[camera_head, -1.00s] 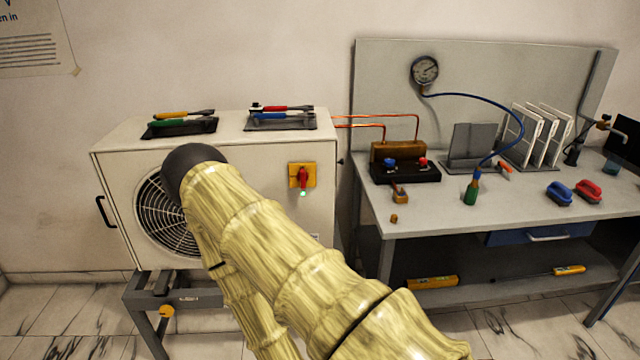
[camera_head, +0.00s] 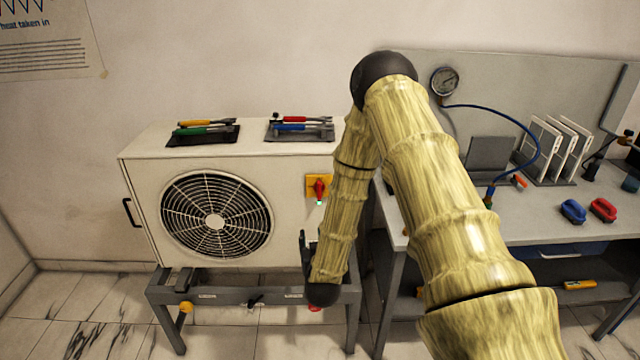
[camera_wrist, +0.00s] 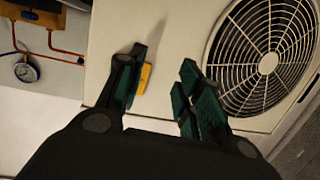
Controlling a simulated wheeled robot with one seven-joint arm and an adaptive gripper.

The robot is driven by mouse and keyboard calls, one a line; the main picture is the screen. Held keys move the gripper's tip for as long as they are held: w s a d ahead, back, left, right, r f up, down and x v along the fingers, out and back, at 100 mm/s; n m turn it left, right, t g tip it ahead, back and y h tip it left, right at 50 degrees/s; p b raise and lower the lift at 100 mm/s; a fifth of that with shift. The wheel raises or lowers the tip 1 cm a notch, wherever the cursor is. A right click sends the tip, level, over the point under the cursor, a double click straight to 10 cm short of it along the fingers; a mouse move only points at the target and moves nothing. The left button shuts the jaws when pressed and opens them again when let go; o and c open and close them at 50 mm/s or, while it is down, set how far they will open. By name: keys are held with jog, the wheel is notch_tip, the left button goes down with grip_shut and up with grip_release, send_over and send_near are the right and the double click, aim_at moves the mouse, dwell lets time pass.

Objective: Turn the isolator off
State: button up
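The isolator (camera_head: 319,187) is a yellow plate with a red handle, on the upper right front of the white fan unit (camera_head: 145,180). The handle points roughly downward with a pale tip. My gripper (camera_head: 305,248) is below and slightly left of it in the head view, partly hidden by my forearm. In the wrist view my gripper (camera_wrist: 160,92) is open and empty, with green-padded fingers apart. There the yellow plate (camera_wrist: 146,77) shows beside the left finger, which hides part of it; the red handle cannot be made out.
The unit's round fan grille (camera_head: 215,215) is left of the isolator. Tool trays (camera_head: 203,140) lie on top. A bench (camera_head: 540,225) with a pressure gauge (camera_head: 445,80) stands at right, partly behind my arm. Copper pipes (camera_wrist: 55,45) show in the wrist view.

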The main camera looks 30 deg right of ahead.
aim_at(319, 191)
jog(key=w+d+r+m+h+p, duration=0.1)
jog(key=w+d+r+m+h, duration=0.15)
jog(key=d+r, duration=0.4)
jog(key=shift+n+t, duration=0.5)
jog(key=shift+n, duration=0.05)
jog(key=p+x, duration=0.1)
jog(key=x, duration=0.2)
jog(key=p+x, duration=0.1)
jog(key=x, duration=0.2)
jog(key=a+r+p+x, duration=0.1)
jog(key=x, duration=0.2)
jog(key=shift+w, duration=0.65)
jog(key=shift+c, duration=0.4)
grip_shut()
